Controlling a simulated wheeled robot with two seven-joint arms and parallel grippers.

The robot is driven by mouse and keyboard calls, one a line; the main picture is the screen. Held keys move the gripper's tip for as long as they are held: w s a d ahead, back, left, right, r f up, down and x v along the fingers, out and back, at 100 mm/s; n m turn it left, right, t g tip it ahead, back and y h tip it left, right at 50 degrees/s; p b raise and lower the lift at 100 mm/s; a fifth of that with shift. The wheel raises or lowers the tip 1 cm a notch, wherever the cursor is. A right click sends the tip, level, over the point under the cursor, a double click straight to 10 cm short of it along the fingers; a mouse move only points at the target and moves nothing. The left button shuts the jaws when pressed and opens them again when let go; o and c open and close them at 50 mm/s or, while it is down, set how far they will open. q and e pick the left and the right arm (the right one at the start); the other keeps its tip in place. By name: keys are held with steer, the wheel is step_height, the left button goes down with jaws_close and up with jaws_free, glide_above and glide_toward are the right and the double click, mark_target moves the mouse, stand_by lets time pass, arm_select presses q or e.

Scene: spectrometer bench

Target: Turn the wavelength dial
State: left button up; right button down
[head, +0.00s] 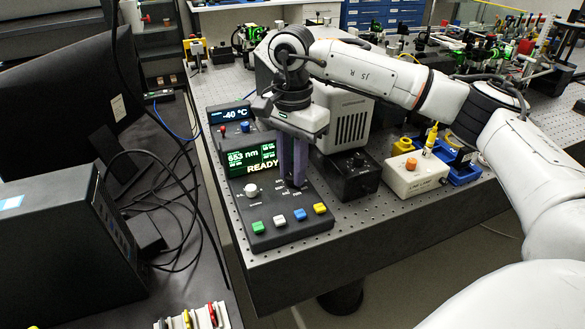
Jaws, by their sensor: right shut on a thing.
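The control console (285,232) sits at the near left corner of the perforated bench. Its green screen (252,160) reads 653 nm and READY. My right gripper (294,182) points straight down onto the console's sloped top, right of the screen. Its purple-grey fingers are shut on the wavelength dial, which they almost wholly hide. A white knob (251,189) stands apart, left of the fingers. Green, white, blue and yellow buttons line the console's front. My left gripper is not in view.
A display box (231,114) reading -40 °C stands behind the console. A black box (352,176) and a white lamp box (414,178) stand to the right. A monitor and computer fill the left desk. Optics crowd the far bench.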

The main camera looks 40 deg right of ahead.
mark_target(292, 175)
steer(key=shift+n, duration=1)
steer(key=c, duration=1.6)
jaws_free()
step_height(292, 175, up, 10)
steer(key=shift+r, duration=0.2)
